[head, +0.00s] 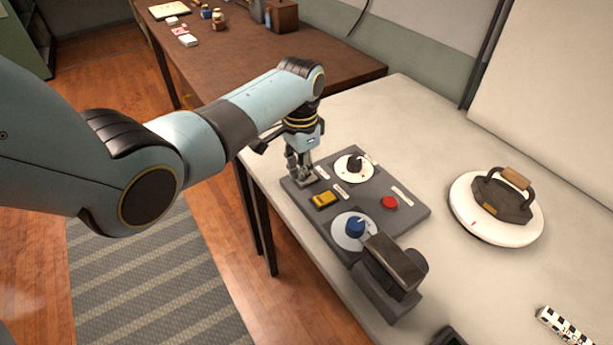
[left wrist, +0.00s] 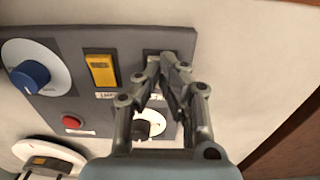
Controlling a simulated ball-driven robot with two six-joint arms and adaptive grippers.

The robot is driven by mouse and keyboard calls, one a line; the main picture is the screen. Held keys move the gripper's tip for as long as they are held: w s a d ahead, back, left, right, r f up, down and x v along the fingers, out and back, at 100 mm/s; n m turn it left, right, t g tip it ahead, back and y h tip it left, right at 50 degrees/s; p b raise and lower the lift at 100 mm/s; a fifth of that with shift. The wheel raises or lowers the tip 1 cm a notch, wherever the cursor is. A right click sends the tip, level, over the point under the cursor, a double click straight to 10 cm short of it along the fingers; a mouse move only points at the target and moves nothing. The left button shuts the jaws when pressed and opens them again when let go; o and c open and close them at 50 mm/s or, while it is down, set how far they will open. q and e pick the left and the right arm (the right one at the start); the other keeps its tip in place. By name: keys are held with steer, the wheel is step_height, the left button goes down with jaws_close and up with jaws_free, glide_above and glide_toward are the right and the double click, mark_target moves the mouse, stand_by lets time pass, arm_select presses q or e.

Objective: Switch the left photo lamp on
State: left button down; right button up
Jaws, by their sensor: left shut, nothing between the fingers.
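A grey control panel (head: 345,182) lies on the white table; it also shows in the left wrist view (left wrist: 205,42). A yellow rocker switch (head: 324,199) sits near its left edge and shows in the left wrist view (left wrist: 102,70). My left gripper (head: 304,182) is shut and empty, pointing down at the panel's far left corner beside the yellow switch. In the left wrist view, its fingertips (left wrist: 168,62) cover part of a dark grey piece there. Contact is unclear. No lamp is identifiable, and the labels are too small to read. My right gripper is not in view.
The panel has a blue knob (head: 355,227), a black knob (head: 355,166) and a red button (head: 389,202). A dark lever-like device (head: 398,262) adjoins its near end. A brown table (head: 250,65) stands behind.

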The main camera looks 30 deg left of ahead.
arm_select(q)
steer(key=shift+s+f, duration=0.1)
steer(key=shift+f, duration=0.35)
steer(key=shift+r, duration=0.1)
step_height(320, 180, up, 5)
steer(key=p, duration=0.5)
steer(key=shift+r+p, duration=0.3)
steer(key=shift+r, duration=0.65)
